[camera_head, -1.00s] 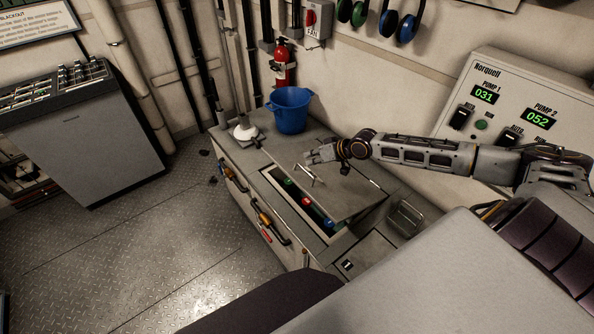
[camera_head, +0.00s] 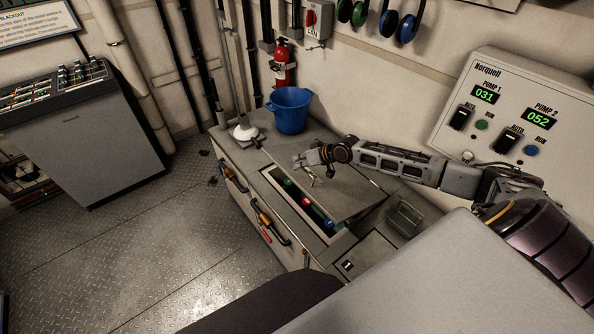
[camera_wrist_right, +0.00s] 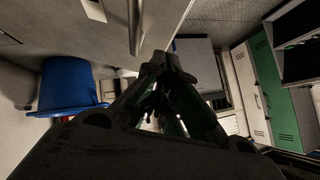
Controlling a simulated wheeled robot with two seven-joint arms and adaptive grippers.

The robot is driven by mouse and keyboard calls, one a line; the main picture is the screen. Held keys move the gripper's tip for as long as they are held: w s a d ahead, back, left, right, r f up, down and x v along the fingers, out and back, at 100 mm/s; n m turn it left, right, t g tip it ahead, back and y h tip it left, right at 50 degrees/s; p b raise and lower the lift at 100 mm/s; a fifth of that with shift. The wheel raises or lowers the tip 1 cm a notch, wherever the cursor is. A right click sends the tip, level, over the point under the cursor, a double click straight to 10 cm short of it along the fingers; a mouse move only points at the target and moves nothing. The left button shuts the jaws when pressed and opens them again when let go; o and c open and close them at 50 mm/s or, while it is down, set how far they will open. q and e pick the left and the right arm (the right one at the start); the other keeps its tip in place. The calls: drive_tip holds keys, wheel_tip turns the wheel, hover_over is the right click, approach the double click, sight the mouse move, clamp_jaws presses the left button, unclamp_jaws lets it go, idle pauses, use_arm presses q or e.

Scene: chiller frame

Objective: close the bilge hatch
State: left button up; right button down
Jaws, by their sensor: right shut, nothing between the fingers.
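The bilge hatch lid (camera_head: 345,190) is a grey panel in the counter top. It does not cover its opening (camera_head: 297,199), where green, red and blue round tops show along the front side. A thin metal handle (camera_head: 309,177) stands on the lid near its left end. My right gripper (camera_head: 298,162) is shut and empty, just above and behind the handle; I cannot tell if they touch. In the right wrist view its fingers (camera_wrist_right: 166,62) come together below a pale panel with a metal bar (camera_wrist_right: 136,28). My left gripper is not in view.
A blue bucket (camera_head: 290,111) stands behind the hatch, with a white-based plunger-like object (camera_head: 245,133) to its left. A pump panel (camera_head: 505,105) rises at the right behind my right arm. A small metal tray (camera_head: 404,218) lies right of the hatch. The floor at left is clear.

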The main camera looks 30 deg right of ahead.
sight(290, 173)
drive_tip(key=shift+s+a+f, duration=0.1)
drive_tip(key=shift+a+f, duration=0.15)
drive_tip(key=shift+f, duration=0.25)
drive_tip(key=shift+a+f, duration=0.2)
drive_tip(key=shift+f, duration=0.3)
drive_tip(key=shift+a+f, duration=0.25)
drive_tip(key=shift+f, duration=0.4)
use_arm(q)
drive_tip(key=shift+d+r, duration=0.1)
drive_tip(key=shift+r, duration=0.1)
use_arm(e)
drive_tip(key=shift+f, duration=0.1)
drive_tip(key=shift+s, duration=0.1)
drive_tip(key=shift+a+f, duration=0.2)
drive_tip(key=shift+f, duration=0.3)
drive_tip(key=a+f+b, duration=0.1)
drive_tip(key=f, duration=0.4)
drive_tip(key=a+f+b, duration=0.1)
drive_tip(key=f, duration=0.1)
drive_tip(key=shift+s+a+f+b, duration=0.15)
drive_tip(key=shift+s+a+b, duration=0.05)
drive_tip(key=shift+a+b, duration=0.15)
drive_tip(key=shift+a+f, duration=0.15)
drive_tip(key=shift+f, duration=0.35)
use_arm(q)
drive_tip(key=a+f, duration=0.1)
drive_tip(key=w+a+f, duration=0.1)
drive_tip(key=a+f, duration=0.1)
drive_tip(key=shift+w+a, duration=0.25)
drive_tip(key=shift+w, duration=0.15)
